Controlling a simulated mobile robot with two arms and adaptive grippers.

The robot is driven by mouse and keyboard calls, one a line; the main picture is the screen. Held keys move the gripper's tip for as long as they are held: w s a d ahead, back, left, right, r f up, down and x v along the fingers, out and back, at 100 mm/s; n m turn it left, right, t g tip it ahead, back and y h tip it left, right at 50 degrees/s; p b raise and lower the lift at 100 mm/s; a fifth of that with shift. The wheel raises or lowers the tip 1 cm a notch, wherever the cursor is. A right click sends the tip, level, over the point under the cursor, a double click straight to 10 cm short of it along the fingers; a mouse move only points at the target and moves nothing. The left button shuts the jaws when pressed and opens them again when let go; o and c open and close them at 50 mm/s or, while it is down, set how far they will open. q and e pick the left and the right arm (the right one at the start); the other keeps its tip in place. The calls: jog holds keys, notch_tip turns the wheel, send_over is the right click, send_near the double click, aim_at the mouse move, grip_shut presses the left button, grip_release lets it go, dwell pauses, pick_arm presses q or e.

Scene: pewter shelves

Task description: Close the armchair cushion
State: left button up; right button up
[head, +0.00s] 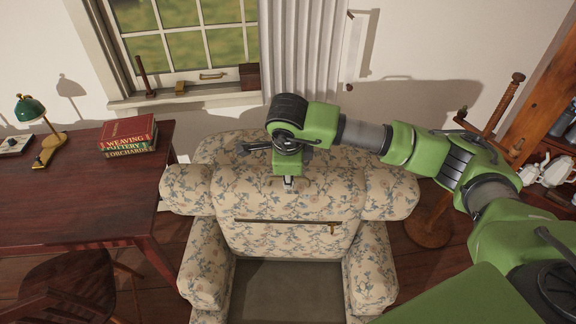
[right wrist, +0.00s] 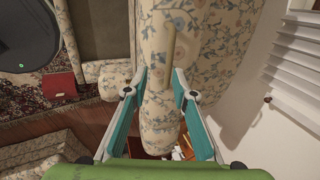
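The floral armchair (head: 207,258) stands in the middle of the head view. Its back cushion (head: 285,240) has a long dark slit or zip line (head: 280,221) across its upper part, with a small brass-coloured pull (head: 333,229) near the right end. I cannot tell whether the line is open. My right arm reaches in from the right, with its hand above the chair back. In the right wrist view my right gripper (right wrist: 161,72) has its fingers spread, with floral fabric (right wrist: 158,112) beyond and between them. It holds nothing that I can see. My left gripper is out of view.
A dark red desk (head: 75,200) with books (head: 128,135) and a green lamp (head: 30,108) stands left. A wooden chair (head: 75,285) is in front of it. A wooden stand (head: 430,230) and a shelf with white crockery (head: 555,170) are right. A window is behind.

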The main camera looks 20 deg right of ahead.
jog(key=s+a+r+p, duration=0.3)
jog(key=s+r, duration=0.3)
jog(key=r, duration=0.3)
jog(key=shift+s+p, duration=0.15)
jog(key=shift+p, duration=0.35)
dwell(0.4)
jog(key=shift+b, duration=0.5)
jog(key=v, duration=1.2)
jog(key=shift+c, duration=0.4)
